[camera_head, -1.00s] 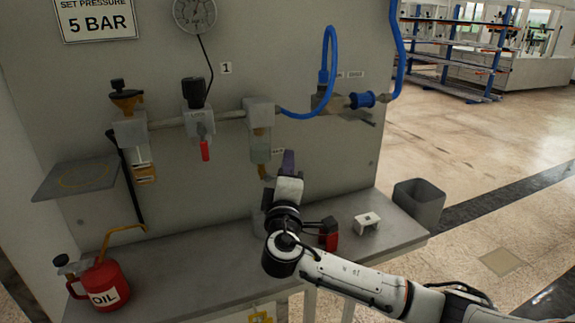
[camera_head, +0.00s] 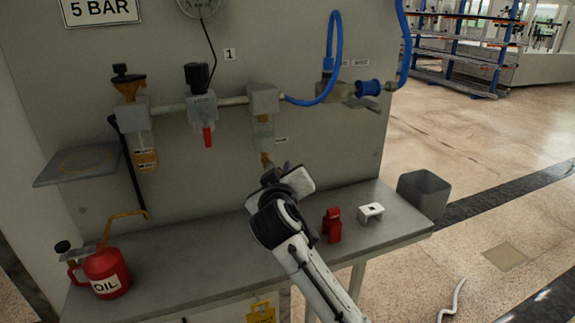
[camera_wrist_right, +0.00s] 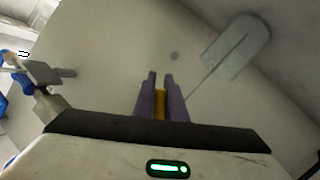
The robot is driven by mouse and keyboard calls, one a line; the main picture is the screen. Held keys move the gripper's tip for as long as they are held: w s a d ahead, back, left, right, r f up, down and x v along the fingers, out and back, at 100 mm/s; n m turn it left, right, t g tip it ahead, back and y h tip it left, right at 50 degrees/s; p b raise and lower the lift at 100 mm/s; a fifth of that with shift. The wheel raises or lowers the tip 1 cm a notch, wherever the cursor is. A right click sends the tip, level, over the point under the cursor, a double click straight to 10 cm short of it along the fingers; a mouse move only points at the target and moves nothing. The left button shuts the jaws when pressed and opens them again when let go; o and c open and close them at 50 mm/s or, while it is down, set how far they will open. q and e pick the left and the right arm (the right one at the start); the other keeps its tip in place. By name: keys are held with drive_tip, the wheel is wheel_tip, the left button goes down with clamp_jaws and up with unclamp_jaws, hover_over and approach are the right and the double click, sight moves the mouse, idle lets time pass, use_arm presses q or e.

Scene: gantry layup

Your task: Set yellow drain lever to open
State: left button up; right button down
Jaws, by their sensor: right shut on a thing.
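The yellow drain lever (camera_head: 266,160) shows below the clear bowl (camera_head: 263,132) of the middle-right unit on the panel. It slopes down towards my right gripper, and its lower end is hidden. My right gripper (camera_head: 284,168) is at the lever, above the bench. In the right wrist view its two purple fingers (camera_wrist_right: 160,82) are closed around a yellow piece, the lever (camera_wrist_right: 160,104). I cannot tell from these views exactly how far the lever is turned. My left gripper is not in view.
A red oil can (camera_head: 106,276) stands at the bench's left end. A red lock (camera_head: 332,227) and white block (camera_head: 371,212) sit to the right. Blue hose (camera_head: 335,55) loops above.

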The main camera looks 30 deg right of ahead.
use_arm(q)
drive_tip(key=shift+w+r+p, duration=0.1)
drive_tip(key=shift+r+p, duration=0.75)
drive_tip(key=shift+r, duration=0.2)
use_arm(e)
drive_tip(key=shift+w+a+f+m+y, duration=0.15)
drive_tip(key=shift+a+f+m+y, duration=0.15)
drive_tip(key=shift+a+m+y, duration=0.45)
drive_tip(key=shift+w+a+f+m+y, duration=0.1)
drive_tip(key=shift+a+f+m+y, duration=0.3)
drive_tip(key=shift+m, duration=0.65)
drive_tip(key=shift+r+y, duration=0.1)
drive_tip(key=shift+y, duration=0.15)
drive_tip(key=c, duration=1.8)
unclamp_jaws()
